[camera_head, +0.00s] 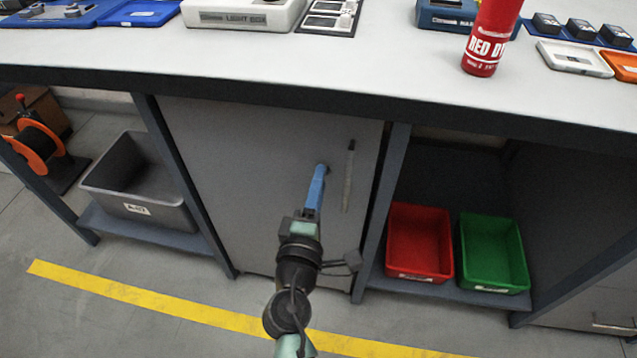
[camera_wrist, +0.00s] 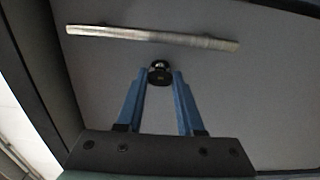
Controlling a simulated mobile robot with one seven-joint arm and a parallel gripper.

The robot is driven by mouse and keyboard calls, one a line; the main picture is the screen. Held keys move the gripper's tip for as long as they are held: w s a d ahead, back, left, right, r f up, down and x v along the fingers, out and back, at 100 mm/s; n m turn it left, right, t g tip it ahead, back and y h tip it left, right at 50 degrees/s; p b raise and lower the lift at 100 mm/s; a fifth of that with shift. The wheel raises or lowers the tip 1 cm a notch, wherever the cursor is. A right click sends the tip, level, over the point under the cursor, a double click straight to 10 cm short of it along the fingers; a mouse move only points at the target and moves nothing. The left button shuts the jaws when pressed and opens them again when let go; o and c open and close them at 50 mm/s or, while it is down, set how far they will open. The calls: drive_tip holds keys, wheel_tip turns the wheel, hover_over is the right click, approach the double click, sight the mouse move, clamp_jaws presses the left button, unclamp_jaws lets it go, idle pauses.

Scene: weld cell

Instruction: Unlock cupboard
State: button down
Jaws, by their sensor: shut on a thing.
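The grey cupboard door (camera_head: 250,190) is closed under the workbench. It has a vertical metal bar handle (camera_head: 348,176), which also shows in the wrist view (camera_wrist: 150,37). My gripper (camera_head: 322,168) reaches the door just left of the handle. In the wrist view my gripper (camera_wrist: 160,77) has its two blue fingers around a small round black knob or lock (camera_wrist: 160,70) on the door. The fingertips touch its sides. Any key or slot on it is too small to make out.
A grey bin (camera_head: 140,185) sits on the shelf to the left. A red bin (camera_head: 418,240) and a green bin (camera_head: 492,250) stand on the shelf to the right. The worktop (camera_head: 250,62) overhangs the door. A red bottle (camera_head: 490,40) stands on it.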

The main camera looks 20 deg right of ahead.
drive_tip(key=c, duration=0.5)
unclamp_jaws()
drive_tip(key=shift+c, duration=0.2)
drive_tip(key=v, duration=1.3)
